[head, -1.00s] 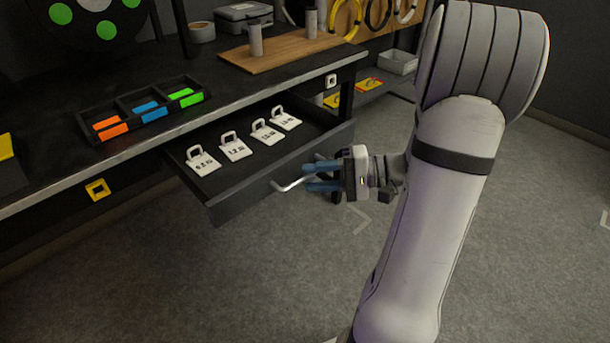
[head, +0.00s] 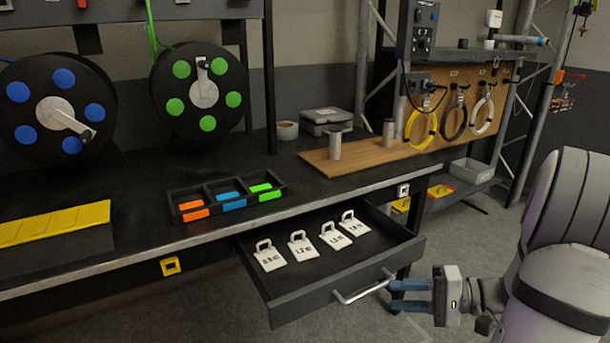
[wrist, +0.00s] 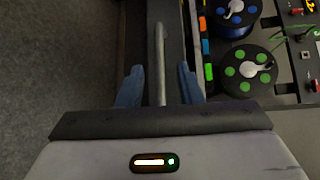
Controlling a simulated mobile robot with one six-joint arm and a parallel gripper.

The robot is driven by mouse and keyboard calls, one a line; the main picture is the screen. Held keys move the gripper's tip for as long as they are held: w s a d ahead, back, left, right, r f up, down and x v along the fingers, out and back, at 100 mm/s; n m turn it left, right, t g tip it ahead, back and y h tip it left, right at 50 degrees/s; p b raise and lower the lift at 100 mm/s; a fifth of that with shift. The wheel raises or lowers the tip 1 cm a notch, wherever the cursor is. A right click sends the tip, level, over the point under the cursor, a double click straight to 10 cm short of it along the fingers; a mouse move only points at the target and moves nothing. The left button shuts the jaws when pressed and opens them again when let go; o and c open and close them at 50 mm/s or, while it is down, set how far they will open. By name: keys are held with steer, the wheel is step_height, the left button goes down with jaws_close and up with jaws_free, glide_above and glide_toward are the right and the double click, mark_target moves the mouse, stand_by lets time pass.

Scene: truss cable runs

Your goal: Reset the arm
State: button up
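My gripper (head: 392,295) is at the lower right in the head view, with its two blue fingers pointing left at the front of the open drawer (head: 300,300). In the wrist view the fingers (wrist: 160,85) are spread apart, and the drawer's silver handle (wrist: 160,45) shows between them. The handle (head: 362,290) touches neither finger in the wrist view. In the head view the fingertips are close to its right end.
The workbench (head: 110,262) above carries a tray (head: 176,198) of coloured blocks, a wooden board (head: 375,156) with two grey cylinders, and blue-dotted (head: 55,112) and green-dotted reels (head: 203,95). Cable loops (head: 455,120) hang at right. Floor is open in front of the drawer.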

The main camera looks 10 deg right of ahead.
steer(key=s+a+r+n+g+h+p, duration=0.3)
steer(key=s+a+r+g+h+p, duration=0.4)
steer(key=a+r+p, duration=0.45)
step_height(320, 180, up, 16)
steer(key=s+d+n+t+h+p, duration=0.1)
steer(key=t+h+p, duration=0.3)
steer(key=h+p, duration=0.4)
steer(key=s+n+p, duration=0.1)
steer(key=p, duration=0.4)
steer(key=shift+s+n, duration=0.15)
steer(key=shift+n, duration=0.25)
